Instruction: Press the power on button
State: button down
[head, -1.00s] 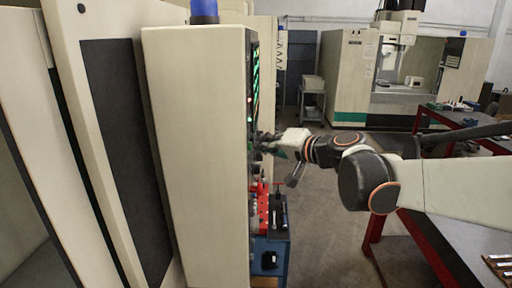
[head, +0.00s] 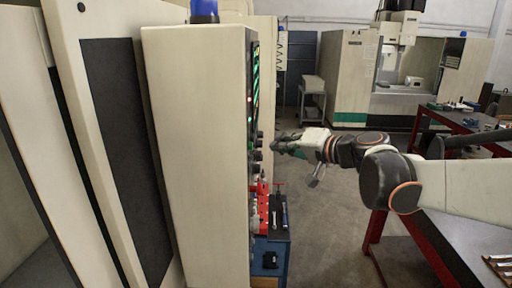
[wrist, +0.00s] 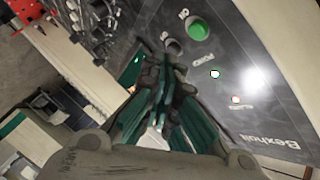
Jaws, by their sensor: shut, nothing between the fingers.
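The control panel (head: 254,95) is on the narrow right-hand face of a tall cream cabinet, seen nearly edge-on in the head view. In the wrist view a round green button (wrist: 197,29) sits on the dark panel face, near small "ON" and "POWER" lettering. A dark round button (wrist: 173,46) is just left of it. My gripper (head: 274,146) is shut and empty, a short gap to the right of the panel. In the wrist view its green-padded fingers (wrist: 165,72) point up toward the buttons. Whether the green button is pushed in cannot be told.
A blue tool cart (head: 272,258) with red items stands below the panel. A red-framed workbench (head: 440,245) is at right. Open floor lies between.

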jog(key=shift+d, duration=1)
